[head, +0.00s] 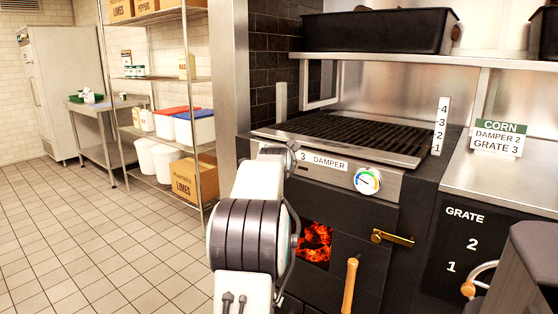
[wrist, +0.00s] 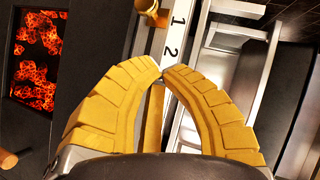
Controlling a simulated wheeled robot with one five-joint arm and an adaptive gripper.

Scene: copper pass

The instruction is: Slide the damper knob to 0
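In the wrist view, my gripper's yellow fingers (wrist: 162,73) curve inward and their tips meet or nearly meet. I see nothing clearly held at the tips. A brass-coloured rounded knob (wrist: 147,7), probably the damper knob, shows at the top edge, partly cut off, beside the white damper scale (wrist: 174,36) near its 1. The knob looks apart from the fingertips; the 2 lies just beyond them. The scale's 0 is not seen. A golden bar (wrist: 153,118) shows through the gap between the fingers. In the head view, the damper label (head: 321,160) shows 3; my arm hides the gripper and knob.
A card (head: 497,139) reads corn, damper 2, grate 3. The grill (head: 349,138) has a dial (head: 367,181), a fire window (head: 315,243), a brass latch (head: 392,238) and a wooden handle (head: 350,285) on its front. The tiled floor (head: 90,230) at left is clear.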

